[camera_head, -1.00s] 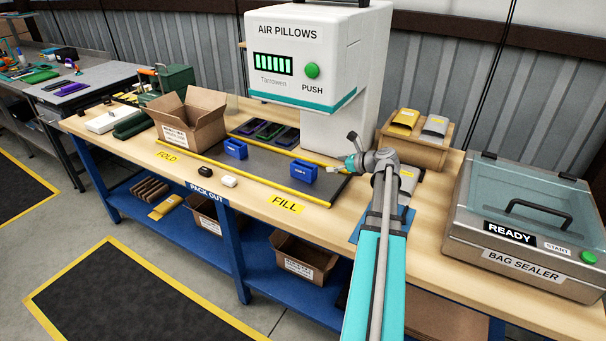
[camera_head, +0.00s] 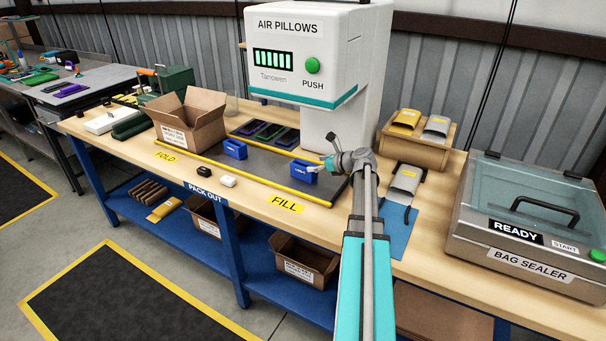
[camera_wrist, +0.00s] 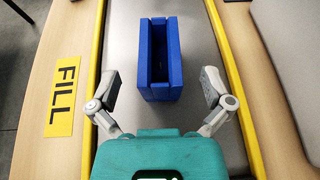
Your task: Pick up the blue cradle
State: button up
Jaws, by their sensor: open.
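A blue cradle (camera_head: 304,171) stands on the dark grey mat near the right end of its yellow-edged area. In the wrist view the blue cradle (camera_wrist: 160,60) is upright with a long open slot, lying ahead of and between my fingers. My gripper (camera_wrist: 160,90) is open, one finger on each side, with clear space to the cradle's walls. In the head view my gripper (camera_head: 328,164) is just right of the cradle, and the fingertips are too small to judge contact. A second blue cradle (camera_head: 235,149) stands further left on the mat.
Yellow rails (camera_head: 262,181) border the mat. The air pillow machine (camera_head: 310,60) stands behind the mat. A bag sealer (camera_head: 530,220) is at right. Small black and white items (camera_head: 228,181) lie in front.

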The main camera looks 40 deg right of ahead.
aim_at(304, 164)
jog(key=b+x, duration=0.2)
jog(key=x, duration=0.2)
jog(key=shift+s+f, duration=0.1)
jog(key=shift+f, duration=0.1)
jog(key=shift+w+a+f, duration=0.15)
jog(key=shift+w+a, duration=0.1)
jog(key=shift+w, duration=0.3)
jog(key=c, duration=1.2)
